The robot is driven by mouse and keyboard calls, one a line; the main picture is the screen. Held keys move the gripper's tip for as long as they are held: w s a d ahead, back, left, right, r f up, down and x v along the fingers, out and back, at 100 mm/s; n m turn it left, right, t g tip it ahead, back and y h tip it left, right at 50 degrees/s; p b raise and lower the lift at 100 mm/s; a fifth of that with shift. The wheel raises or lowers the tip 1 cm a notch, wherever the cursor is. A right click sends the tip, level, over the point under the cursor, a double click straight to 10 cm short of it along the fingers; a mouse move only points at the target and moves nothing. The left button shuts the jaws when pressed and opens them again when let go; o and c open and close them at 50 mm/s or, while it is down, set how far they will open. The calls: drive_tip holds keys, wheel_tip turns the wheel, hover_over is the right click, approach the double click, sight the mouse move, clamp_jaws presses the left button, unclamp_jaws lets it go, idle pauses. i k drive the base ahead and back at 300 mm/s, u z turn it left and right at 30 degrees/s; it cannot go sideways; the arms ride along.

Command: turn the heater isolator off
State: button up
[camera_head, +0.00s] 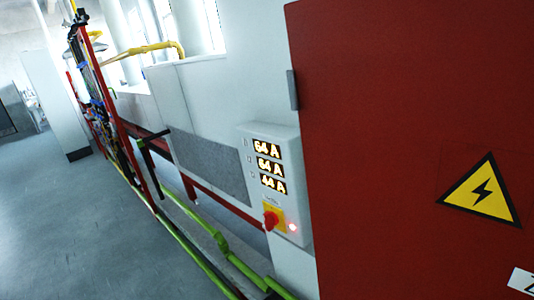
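A red rotary isolator knob (271,220) sits on a yellow plate (279,214) at the lower part of a light grey control box (257,145). Three lit displays (268,167) above it read 64 A, 64 A and 44 A. A small red lamp (292,227) glows to the right of the knob. The lettering by the knob is too small to read, and its exact position is hard to tell. My gripper does not show in this view.
A large red cabinet (390,120) with a yellow electrical warning triangle (482,190) fills the right side, close by. Green pipes (220,240) run low along the wall below the box. A red frame (115,120) stands further left. Grey floor (70,220) is open at left.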

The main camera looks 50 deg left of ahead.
sight(270, 219)
drive_tip(key=u, duration=1.2)
